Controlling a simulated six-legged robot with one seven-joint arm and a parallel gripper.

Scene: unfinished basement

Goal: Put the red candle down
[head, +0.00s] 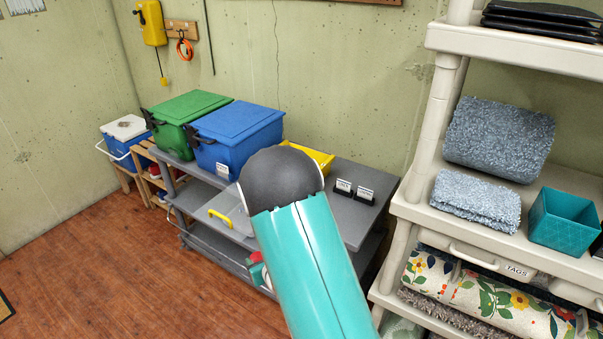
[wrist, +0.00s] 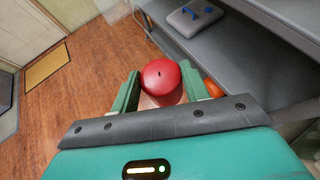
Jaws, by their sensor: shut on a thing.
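The red candle (wrist: 161,76) is round, with a dark wick on top, and sits between the green fingers of my gripper (wrist: 160,85) in the wrist view. My gripper is shut on its sides. In the head view my teal arm hides most of the gripper. A small patch of red (head: 255,257) shows at the arm's left edge, beside the grey shelf unit (head: 345,215). Wood floor shows beyond the candle in the wrist view, with the grey shelving to its right.
A cream shelf (head: 480,225) stands close right. An orange object (wrist: 213,88) lies beside my gripper.

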